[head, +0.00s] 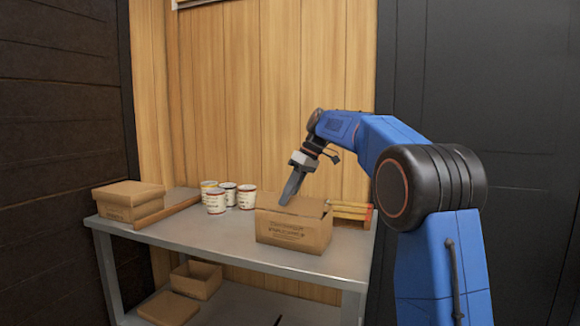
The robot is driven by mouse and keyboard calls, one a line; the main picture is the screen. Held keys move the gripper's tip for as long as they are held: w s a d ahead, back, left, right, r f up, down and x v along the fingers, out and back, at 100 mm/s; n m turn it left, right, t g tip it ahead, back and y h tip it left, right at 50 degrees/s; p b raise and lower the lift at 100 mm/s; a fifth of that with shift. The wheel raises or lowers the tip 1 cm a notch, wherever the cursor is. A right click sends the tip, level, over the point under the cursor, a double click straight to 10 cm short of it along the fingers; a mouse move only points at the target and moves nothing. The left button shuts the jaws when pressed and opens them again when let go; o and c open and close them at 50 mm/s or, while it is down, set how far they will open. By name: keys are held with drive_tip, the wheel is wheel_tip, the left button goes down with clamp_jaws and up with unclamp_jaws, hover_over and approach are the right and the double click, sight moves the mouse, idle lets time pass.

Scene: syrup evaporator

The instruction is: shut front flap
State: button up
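A brown cardboard box (293,232) with dark print on its front stands near the front edge of the grey table. Its top looks at least partly open, with cardboard showing at the rear and right. I cannot clearly make out the front flap or its angle at this size. My gripper (290,190) points down and left above the box's upper left part. Its fingers show as one dark grey shape, so the gap between them is hidden. I cannot tell whether the tips touch the cardboard. Nothing is visibly held.
Several white cans (216,200) stand behind and left of the box. A closed carton (128,203) and a wooden strip (165,212) lie at the table's left. Yellow-orange wooden pieces (350,211) lie right of the box. The lower shelf holds an open box (196,281). The table's front middle is clear.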

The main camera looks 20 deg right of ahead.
drive_tip(key=s+a+r+n+t+h, duration=0.1)
drive_tip(key=s+a+r+t+h, duration=0.2)
drive_tip(key=s+r, duration=0.9)
drive_tip(key=s+t+h, duration=0.1)
drive_tip(key=t+h, duration=0.1)
drive_tip(key=t, duration=0.1)
drive_tip(key=shift+s+r+n+t+h, duration=0.3)
drive_tip(key=shift+s+r+n+t, duration=0.05)
drive_tip(key=shift+n+t, duration=0.05)
idle(0.6)
